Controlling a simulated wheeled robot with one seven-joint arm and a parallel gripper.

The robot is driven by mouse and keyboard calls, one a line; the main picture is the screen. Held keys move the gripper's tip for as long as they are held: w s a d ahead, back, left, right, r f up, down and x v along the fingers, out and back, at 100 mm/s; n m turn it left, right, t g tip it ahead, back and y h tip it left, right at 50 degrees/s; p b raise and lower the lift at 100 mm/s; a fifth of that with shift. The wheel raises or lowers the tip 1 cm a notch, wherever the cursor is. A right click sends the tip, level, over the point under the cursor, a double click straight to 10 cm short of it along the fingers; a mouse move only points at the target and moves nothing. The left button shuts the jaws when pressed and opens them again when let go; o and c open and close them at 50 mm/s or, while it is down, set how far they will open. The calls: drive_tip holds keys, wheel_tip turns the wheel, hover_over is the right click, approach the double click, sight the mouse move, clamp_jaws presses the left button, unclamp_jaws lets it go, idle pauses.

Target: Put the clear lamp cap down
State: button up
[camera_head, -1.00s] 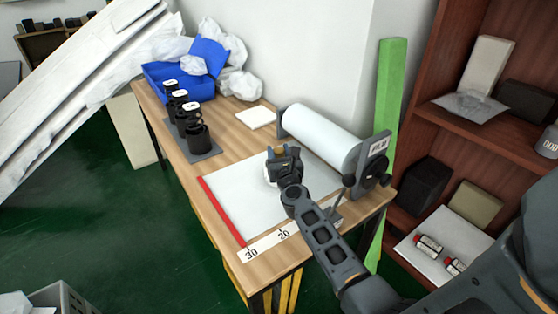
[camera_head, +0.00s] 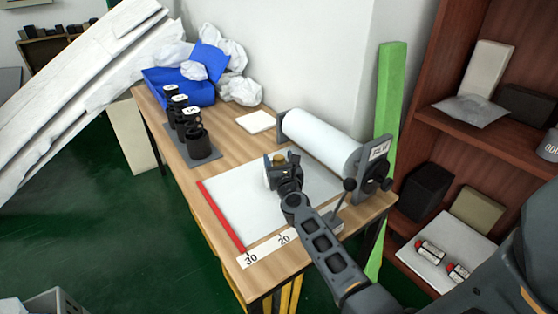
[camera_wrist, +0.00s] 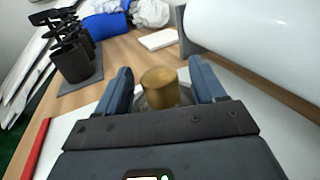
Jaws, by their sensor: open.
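The lamp cap (camera_wrist: 160,90) stands between my fingers in the wrist view, showing a brass-coloured knob on top and a greyish, see-through rim below. The knob (camera_head: 279,160) also shows small at my gripper in the head view. The cap appears upright over the white sheet (camera_head: 236,199) on the table. My gripper (camera_wrist: 162,84) is open, with a blue-grey finger on each side of the knob and a gap at both sides. In the head view my gripper (camera_head: 288,162) is low over the sheet. The cap's lower part is mostly hidden by my gripper.
A white paper roll (camera_head: 320,138) on a dark stand is close behind my gripper. Black cups (camera_head: 197,142) stand on a grey tray at the table's left. A red strip (camera_head: 222,216) edges the sheet. A white pad (camera_head: 255,122) lies behind. The sheet's left part is clear.

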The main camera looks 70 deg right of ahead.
drive_tip(key=shift+r+p, duration=0.55)
drive_tip(key=shift+p, duration=0.05)
drive_tip(key=v, duration=1.2)
drive_tip(key=shift+f, duration=0.2)
drive_tip(key=s+a+r+m+t+y, duration=0.1)
drive_tip(key=s+a+r+m+y, duration=0.3)
drive_tip(key=s+a+m, duration=0.3)
drive_tip(key=s+a+r+m+t+y, duration=0.1)
drive_tip(key=s+a+r+m+y, duration=0.3)
drive_tip(key=a, duration=1.1)
drive_tip(key=s+a+r+m+t+y, duration=0.2)
drive_tip(key=s+a+r+m+y, duration=0.2)
drive_tip(key=s+a+m, duration=0.6)
drive_tip(key=a+m+y, duration=0.1)
drive_tip(key=m+y, duration=0.1)
drive_tip(key=m, duration=0.2)
drive_tip(key=shift+s+a+r+y, duration=0.15)
drive_tip(key=shift+a+r+y, duration=0.1)
drive_tip(key=shift+r+y, duration=0.05)
